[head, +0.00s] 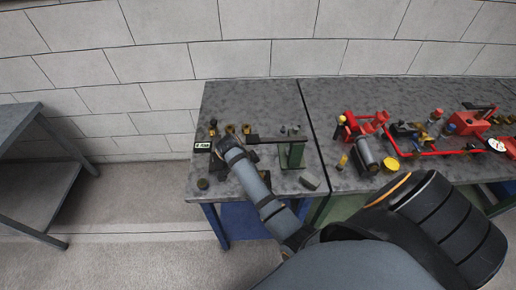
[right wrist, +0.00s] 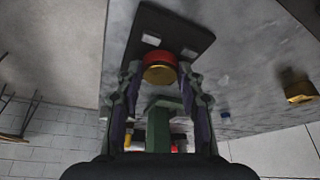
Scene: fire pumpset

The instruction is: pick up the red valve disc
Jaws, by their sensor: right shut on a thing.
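The red valve disc (right wrist: 160,60), red on top with a brass-coloured round face, sits between the fingertips of my right gripper (right wrist: 158,75) in the right wrist view. The gripper is shut on it. A dark plate (right wrist: 170,28) with pale square marks lies just beyond the disc; I cannot tell whether they touch. In the head view my right gripper (head: 232,150) is over the left part of the grey table (head: 255,103), and the disc is hidden there. My left gripper is not in view.
A green stand (head: 292,152) with a dark bar is right of my gripper. Brass fittings (head: 230,129) and a small label (head: 202,145) are close by. Red pump parts (head: 365,125), a grey cylinder (head: 367,155) and a yellow cap (head: 390,165) crowd the right table. The back-left tabletop is clear.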

